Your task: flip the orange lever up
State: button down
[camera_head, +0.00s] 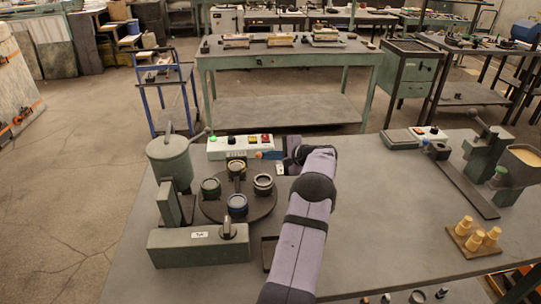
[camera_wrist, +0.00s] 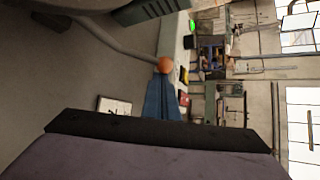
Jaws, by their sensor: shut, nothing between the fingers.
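The orange lever knob (camera_wrist: 164,65) is a small ball at the end of a thin grey rod (camera_wrist: 115,39) in the wrist view. In the head view the orange knob (camera_head: 258,155) is a tiny spot below the white button box. My gripper (camera_wrist: 164,77) shows as blue fingers, shut and empty, with their tips right at the knob. I cannot tell whether they touch it. In the head view my gripper (camera_head: 264,155) points left at the knob. The lever's rod and base are hard to make out there.
A round turntable (camera_head: 211,210) with several dark cups stands left of my arm. The white button box (camera_head: 240,147) is just behind the knob. A grey-green tank (camera_head: 169,160) is at the left. A tray with yellow pieces (camera_head: 483,252) lies at the right. The table's middle right is bare.

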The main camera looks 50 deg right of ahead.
jog(key=shift+b, duration=1)
jog(key=shift+r+t+h+b, duration=0.1)
jog(key=shift+t+h+b, duration=0.25)
jog(key=shift+b, duration=0.4)
jog(key=b, duration=0.2)
jog(key=r+n+t+b, duration=0.1)
jog(key=b, duration=0.2)
jog(key=r+t+b, duration=0.1)
jog(key=b, duration=0.2)
jog(key=shift+s+a+r+h, duration=0.25)
jog(key=shift+s+a, duration=0.15)
jog(key=shift+r+n, duration=0.3)
jog(key=shift+r, duration=0.1)
jog(key=shift+s, duration=0.1)
jog(key=shift+s+b, duration=0.4)
jog(key=shift+s, duration=0.2)
jog(key=b+v, duration=0.2)
jog(key=v, duration=0.6)
jog(key=shift+s+a+b, duration=0.2)
jog(key=shift+s+b, duration=0.1)
jog(key=shift+b, duration=0.1)
